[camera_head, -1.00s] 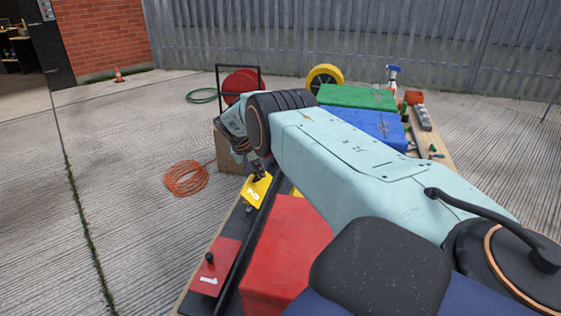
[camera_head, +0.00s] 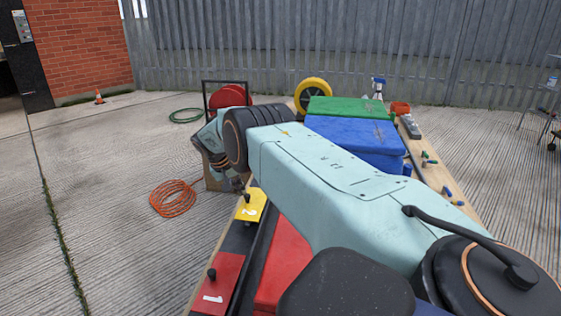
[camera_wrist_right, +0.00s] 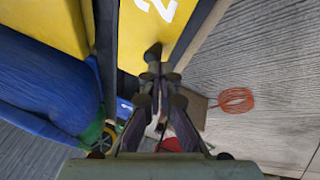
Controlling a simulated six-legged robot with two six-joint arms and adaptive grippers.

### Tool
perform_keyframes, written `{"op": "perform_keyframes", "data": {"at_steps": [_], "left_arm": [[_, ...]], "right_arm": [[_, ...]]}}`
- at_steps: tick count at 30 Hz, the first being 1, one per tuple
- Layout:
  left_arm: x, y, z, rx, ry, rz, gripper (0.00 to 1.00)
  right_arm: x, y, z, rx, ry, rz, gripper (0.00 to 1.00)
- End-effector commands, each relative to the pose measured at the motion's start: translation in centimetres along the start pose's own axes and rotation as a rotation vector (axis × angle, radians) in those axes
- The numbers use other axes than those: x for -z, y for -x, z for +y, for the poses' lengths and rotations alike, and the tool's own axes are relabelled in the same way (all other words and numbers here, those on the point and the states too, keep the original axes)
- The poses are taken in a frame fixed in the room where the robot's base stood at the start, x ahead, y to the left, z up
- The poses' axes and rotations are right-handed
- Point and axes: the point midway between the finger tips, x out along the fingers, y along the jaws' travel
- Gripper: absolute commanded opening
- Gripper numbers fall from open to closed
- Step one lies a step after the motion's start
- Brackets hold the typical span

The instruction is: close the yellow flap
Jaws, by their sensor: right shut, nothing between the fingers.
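The yellow flap (camera_head: 252,206) bears a white 2 and a dark knob (camera_head: 246,197). It lies beyond the red flap in the same dark row and looks about level with it. In the right wrist view the yellow flap (camera_wrist_right: 145,38) fills the top centre, with its knob (camera_wrist_right: 153,52) just past my fingertips. My right gripper (camera_wrist_right: 160,72) is shut and empty, close to the knob; I cannot tell whether it touches. In the head view my right arm's wrist largely hides the gripper. My left gripper is out of view.
The red flap (camera_head: 225,270), marked 1, is nearer. Red, blue (camera_head: 355,135) and green (camera_head: 345,107) blocks stand along the board. Open concrete lies left.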

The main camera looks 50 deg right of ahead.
Motion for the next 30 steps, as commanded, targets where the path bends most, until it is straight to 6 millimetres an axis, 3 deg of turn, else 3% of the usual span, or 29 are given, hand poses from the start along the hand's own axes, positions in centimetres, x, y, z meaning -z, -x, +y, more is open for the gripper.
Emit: {"op": "perform_keyframes", "data": {"at_steps": [22,30], "left_arm": [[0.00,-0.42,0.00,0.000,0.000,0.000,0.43],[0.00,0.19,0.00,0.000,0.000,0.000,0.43]], "right_arm": [[-0.39,-0.69,-0.03,-0.002,0.001,-0.005,0.00],[-0.12,0.05,0.07,-0.003,0.001,-0.006,0.00]]}}
